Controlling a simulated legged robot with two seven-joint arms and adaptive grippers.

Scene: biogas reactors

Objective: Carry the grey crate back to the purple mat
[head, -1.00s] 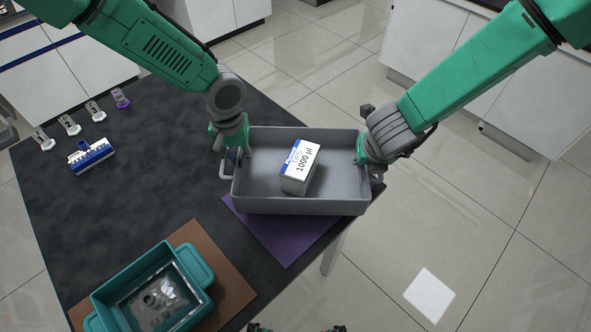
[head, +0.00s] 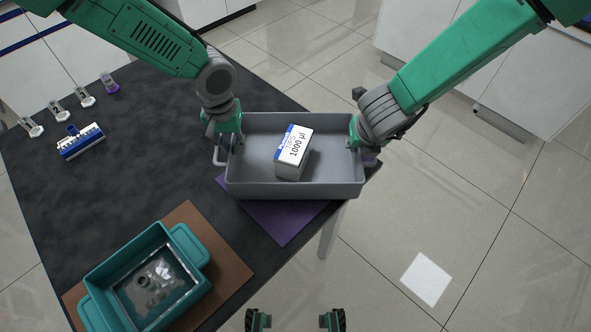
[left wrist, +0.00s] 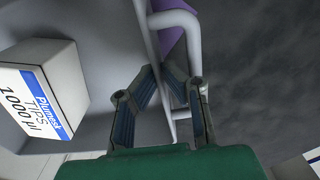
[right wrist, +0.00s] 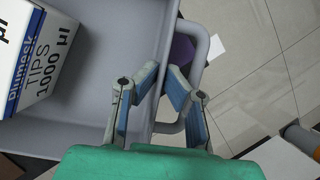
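The grey crate (head: 262,187) is at the table's right corner and covers part of the purple mat (head: 277,225), which shows below its near side. I cannot tell whether the crate touches the mat or is just above it. A white and blue tips box (head: 293,152) stands inside the crate. My left gripper (head: 225,138) is closed on the crate's left wall, beside the handle (left wrist: 178,20); its fingers (left wrist: 158,75) straddle the wall. My right gripper (head: 357,140) is closed on the right wall, with its fingers (right wrist: 160,75) on both sides of it.
A teal bin (head: 150,285) stands on a brown mat (head: 222,255) at the near left. A blue and white rack (head: 80,141) and several small vials (head: 85,97) are at the far left. The dark table (head: 130,180) is clear between them. Open floor (head: 450,200) lies to the right.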

